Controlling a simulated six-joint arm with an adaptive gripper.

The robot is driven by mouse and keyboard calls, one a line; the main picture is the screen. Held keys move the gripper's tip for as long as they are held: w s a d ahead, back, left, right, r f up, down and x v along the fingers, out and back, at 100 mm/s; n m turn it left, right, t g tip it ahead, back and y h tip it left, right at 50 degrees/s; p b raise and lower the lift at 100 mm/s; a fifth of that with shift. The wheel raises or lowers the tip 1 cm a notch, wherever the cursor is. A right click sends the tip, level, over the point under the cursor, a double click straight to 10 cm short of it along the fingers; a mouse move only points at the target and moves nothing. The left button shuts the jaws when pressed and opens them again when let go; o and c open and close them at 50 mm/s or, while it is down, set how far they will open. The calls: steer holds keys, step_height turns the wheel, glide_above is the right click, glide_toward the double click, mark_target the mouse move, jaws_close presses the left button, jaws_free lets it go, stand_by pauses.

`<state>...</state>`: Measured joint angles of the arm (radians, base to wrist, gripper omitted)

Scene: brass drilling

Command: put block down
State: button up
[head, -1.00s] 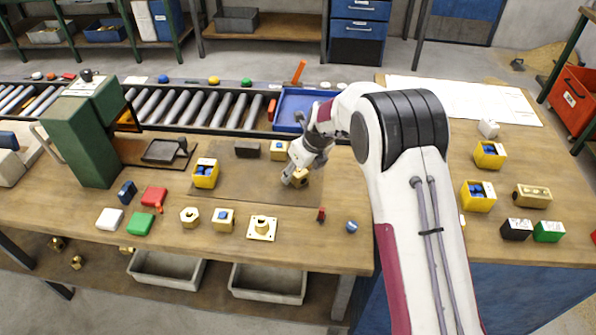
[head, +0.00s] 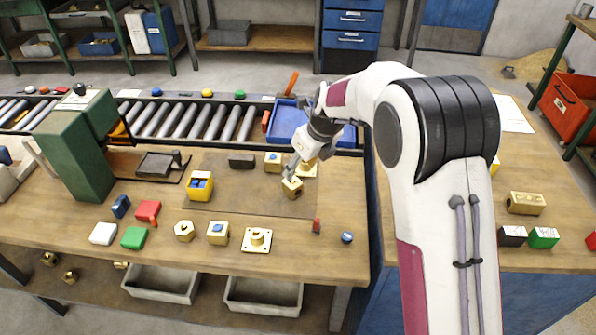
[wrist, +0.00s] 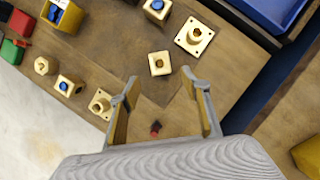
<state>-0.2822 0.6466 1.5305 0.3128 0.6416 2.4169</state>
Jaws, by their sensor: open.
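A brass block (head: 292,187) with a hole rests on the dark mat (head: 215,217) on the bench. It also shows in the wrist view (wrist: 159,63), just beyond the fingertips and apart from them. My gripper (wrist: 160,77) is open, with nothing between its fingers. In the head view my gripper (head: 297,168) is close above and behind the block, and its fingers are hard to make out. A square flanged brass piece (wrist: 194,36) lies near the block in the wrist view; in the head view my gripper partly hides it (head: 311,172).
A brass block with a blue center (head: 273,161) and a dark block (head: 242,161) lie behind. A yellow bin (head: 200,186) stands left. Several brass parts, including a flanged piece (head: 257,240), line the front. A blue tray (head: 288,125) is at the back.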

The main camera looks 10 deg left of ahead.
steer(key=shift+v, duration=0.9)
steer(key=shift+r, duration=0.1)
steer(key=s+d+r+n+t+h, duration=0.1)
steer(key=s+d+r+n, duration=1.1)
steer(key=s+r, duration=0.35)
steer(key=s+d+n, duration=0.3)
steer(key=s+n, duration=0.2)
steer(key=s, duration=0.2)
steer(key=s+d+n+t+h, duration=0.1)
steer(key=s+d+n, duration=0.3)
steer(key=s, duration=0.4)
steer(key=s+d+n+h, duration=0.1)
steer(key=s+d+n, duration=0.2)
steer(key=s+n, duration=0.3)
steer(key=shift+s+d, duration=0.2)
steer(key=shift+s, duration=0.9)
steer(key=shift+o, duration=0.4)
steer(key=shift+f, duration=0.1)
